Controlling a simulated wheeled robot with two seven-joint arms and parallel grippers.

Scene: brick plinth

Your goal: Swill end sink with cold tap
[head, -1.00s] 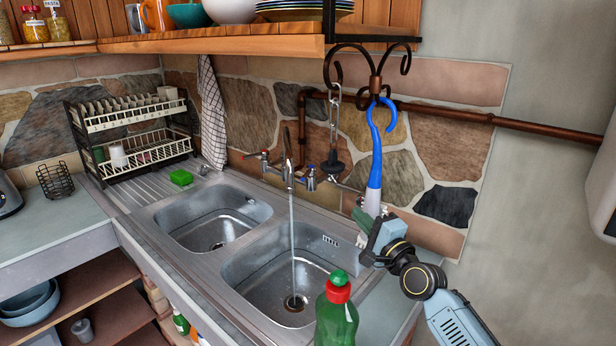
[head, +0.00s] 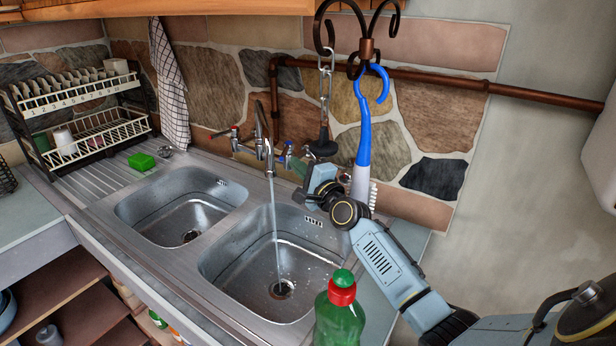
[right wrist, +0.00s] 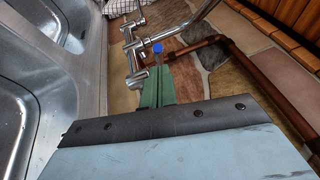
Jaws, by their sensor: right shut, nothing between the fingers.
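A chrome mixer tap (head: 262,140) stands behind the two steel basins, with a red-marked handle (head: 235,138) on its left and a blue-marked handle (head: 289,152) on its right. Water (head: 275,225) runs from its spout into the right-hand end sink (head: 235,268), landing by the drain (head: 282,289). My right gripper (head: 299,166) is shut and empty, its green fingers beside the blue-marked handle. In the right wrist view the fingers (right wrist: 156,88) point at the blue cap (right wrist: 157,47); whether they touch the handle I cannot tell. My left gripper is out of view.
A blue-handled brush (head: 364,130) and a black plug on a chain (head: 323,145) hang from an iron hook close to my right gripper. A green bottle (head: 336,320) stands at the front. A green sponge (head: 141,162) and dish rack (head: 75,115) are left.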

